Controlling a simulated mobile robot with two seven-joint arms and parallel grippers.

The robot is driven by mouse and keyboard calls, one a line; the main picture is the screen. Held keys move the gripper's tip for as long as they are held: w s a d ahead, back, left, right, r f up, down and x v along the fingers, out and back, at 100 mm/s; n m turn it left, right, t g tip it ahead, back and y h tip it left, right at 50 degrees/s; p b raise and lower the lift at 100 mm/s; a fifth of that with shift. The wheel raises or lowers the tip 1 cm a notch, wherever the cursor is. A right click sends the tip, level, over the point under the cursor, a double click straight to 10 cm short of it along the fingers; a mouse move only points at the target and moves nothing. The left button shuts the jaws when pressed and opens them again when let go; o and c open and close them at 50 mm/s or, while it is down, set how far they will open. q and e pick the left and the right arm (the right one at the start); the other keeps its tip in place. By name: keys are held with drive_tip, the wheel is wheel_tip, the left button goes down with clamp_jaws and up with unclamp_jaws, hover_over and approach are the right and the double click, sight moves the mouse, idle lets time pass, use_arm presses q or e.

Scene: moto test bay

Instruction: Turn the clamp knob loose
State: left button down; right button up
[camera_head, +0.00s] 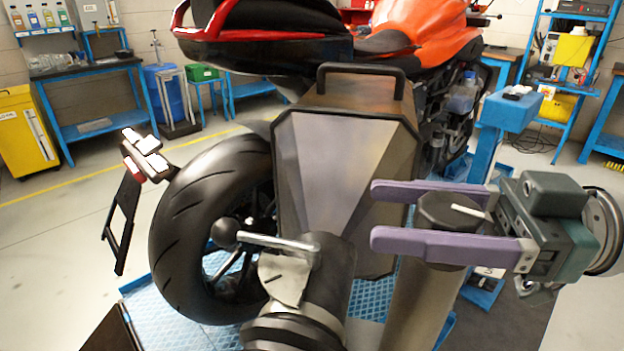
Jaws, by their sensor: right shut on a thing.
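The clamp knob (437,211) is a dark, many-sided knob with a white pointer line on its top, to the right of the motorcycle's rear box. My right gripper (378,215) reaches in from the right with two long purple fingers. The fingers lie on either side of the knob and are shut on it, with their tips extending past it to the left. The lower finger hides part of the knob's near side. A grey post-like part (418,300) shows below the knob. My left gripper is not in view.
A lever with a black ball end (224,233) sits on a dark cylindrical fitting (330,290) left of the knob. The motorcycle's rear wheel (195,220) stands on a blue platform (372,298). A blue post with a tray (511,108) stands behind my right gripper.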

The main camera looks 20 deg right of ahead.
sight(445, 227)
drive_tip(key=shift+s+n+g+h+b, duration=0.1)
drive_tip(key=shift+s+n+g+b, duration=0.45)
drive_tip(key=shift+n+g+b, duration=2.2)
drive_tip(key=shift+s+n+g+h+b, duration=0.1)
drive_tip(key=shift+s+n+g+b, duration=0.45)
drive_tip(key=shift+n+g+b, duration=2.15)
drive_tip(key=shift+s+n+g+h+b, duration=0.1)
drive_tip(key=shift+s+n+g+b, duration=0.75)
drive_tip(key=shift+g+b, duration=3.45)
drive_tip(key=shift+w+n, duration=0.3)
drive_tip(key=o, duration=1.4)
drive_tip(key=shift+c, duration=0.2)
